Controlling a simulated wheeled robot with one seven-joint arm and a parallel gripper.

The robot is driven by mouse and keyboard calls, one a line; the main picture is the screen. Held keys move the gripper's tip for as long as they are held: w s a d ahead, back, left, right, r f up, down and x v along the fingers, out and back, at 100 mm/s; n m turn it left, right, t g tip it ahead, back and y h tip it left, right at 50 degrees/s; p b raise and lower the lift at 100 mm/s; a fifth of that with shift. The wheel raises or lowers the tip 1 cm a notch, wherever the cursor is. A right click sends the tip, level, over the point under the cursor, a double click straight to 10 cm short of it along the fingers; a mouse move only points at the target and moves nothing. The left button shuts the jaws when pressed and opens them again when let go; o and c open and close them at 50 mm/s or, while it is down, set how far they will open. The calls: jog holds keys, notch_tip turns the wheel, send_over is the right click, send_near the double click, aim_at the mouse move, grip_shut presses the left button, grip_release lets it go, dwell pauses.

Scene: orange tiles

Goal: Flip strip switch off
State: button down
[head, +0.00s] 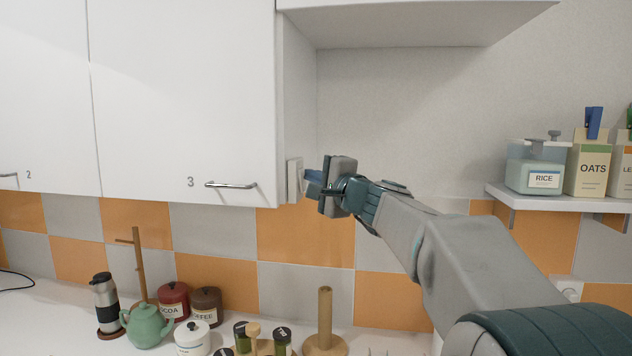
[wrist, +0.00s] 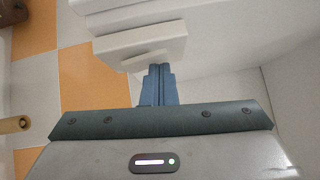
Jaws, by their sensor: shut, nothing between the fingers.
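The strip switch is a white box (head: 294,180) on the side panel of cabinet 3, near its lower edge. In the wrist view the white box (wrist: 125,42) lies just ahead of the fingers, with a pale rocker (wrist: 146,60) on its face. My gripper (head: 309,184) is shut and empty, its blue fingers pointing left at the box. In the wrist view the fingertips (wrist: 160,69) are right by the rocker's right end; I cannot tell whether they touch. Whether the rocker is on or off is unclear.
White wall cabinets (head: 185,90) fill the upper left, with a hood-like shelf (head: 420,25) above my arm. The counter below holds a green teapot (head: 146,325), jars and a wooden holder (head: 325,325). A shelf (head: 560,200) at right carries food boxes.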

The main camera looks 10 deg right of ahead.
jog(key=s+d+r+b, duration=0.1)
jog(key=s+d+b, duration=0.2)
jog(key=s+d, duration=0.4)
jog(key=s, duration=0.3)
jog(key=shift+s+d+r+b, duration=0.2)
jog(key=shift+s+b, duration=0.1)
jog(key=shift+s, duration=0.1)
jog(key=s+a+f+n+g, duration=0.2)
jog(key=s+a+f+g, duration=0.1)
jog(key=f, duration=0.4)
jog(key=s+a+f+n+g+h, duration=0.1)
jog(key=s+a+f+n+g, duration=0.15)
jog(key=f, duration=0.45)
jog(key=s+a+f+n+g, duration=0.2)
jog(key=s+a+f+g, duration=0.15)
jog(key=f, duration=0.45)
jog(key=s+d+f+n+g+h, duration=0.2)
jog(key=s+f+n+g+h, duration=0.3)
jog(key=s+f, duration=1)
notch_tip(320, 180, down, 4)
jog(key=n+h, duration=0.1)
jog(key=n, duration=0.2)
jog(key=shift+s+d+g, duration=0.25)
jog(key=shift+s+g, duration=0.05)
jog(key=shift+s, duration=0.05)
